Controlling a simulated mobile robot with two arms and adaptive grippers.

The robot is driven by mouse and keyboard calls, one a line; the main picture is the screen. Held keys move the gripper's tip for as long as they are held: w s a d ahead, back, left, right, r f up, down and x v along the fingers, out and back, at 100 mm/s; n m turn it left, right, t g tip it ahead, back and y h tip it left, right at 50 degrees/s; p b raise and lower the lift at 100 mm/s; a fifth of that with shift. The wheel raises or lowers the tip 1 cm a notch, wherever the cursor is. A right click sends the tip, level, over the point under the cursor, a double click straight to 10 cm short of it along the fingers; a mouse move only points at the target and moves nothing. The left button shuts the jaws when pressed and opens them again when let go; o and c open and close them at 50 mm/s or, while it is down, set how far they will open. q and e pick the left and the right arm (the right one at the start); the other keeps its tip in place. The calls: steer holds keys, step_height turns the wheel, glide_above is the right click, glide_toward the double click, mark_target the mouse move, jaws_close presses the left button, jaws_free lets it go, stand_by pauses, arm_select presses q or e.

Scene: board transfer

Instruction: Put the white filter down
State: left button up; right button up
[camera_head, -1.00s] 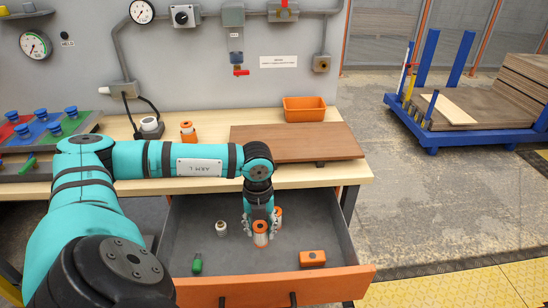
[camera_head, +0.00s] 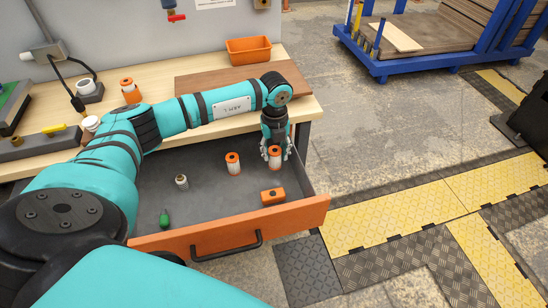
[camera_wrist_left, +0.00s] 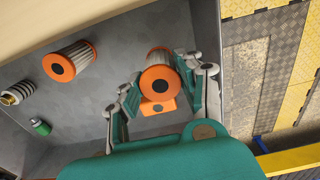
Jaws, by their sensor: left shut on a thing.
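My left gripper (camera_head: 276,150) points down into the open drawer near its right wall and is shut on a white filter with orange end caps (camera_head: 275,157). The held filter also shows between the fingers in the left wrist view (camera_wrist_left: 159,79). I cannot tell whether its lower end touches the drawer floor. A second filter of the same look (camera_head: 233,164) stands in the drawer to the left, apart from the gripper; it also shows in the left wrist view (camera_wrist_left: 70,62). My right gripper is not in view.
The drawer (camera_head: 200,241) also holds an orange block (camera_head: 272,196), a small metal fitting (camera_head: 181,182) and a green piece (camera_head: 164,218). A brown board (camera_head: 215,82) and an orange bin (camera_head: 249,50) are on the workbench above. A blue cart (camera_head: 380,68) stands beyond.

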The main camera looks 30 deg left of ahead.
mark_target(274, 159)
arm_select(q)
step_height(274, 159, down, 4)
steer(key=shift+r, duration=0.25)
steer(key=shift+f, duration=0.15)
steer(key=o, duration=1.1)
steer(key=shift+o, duration=0.2)
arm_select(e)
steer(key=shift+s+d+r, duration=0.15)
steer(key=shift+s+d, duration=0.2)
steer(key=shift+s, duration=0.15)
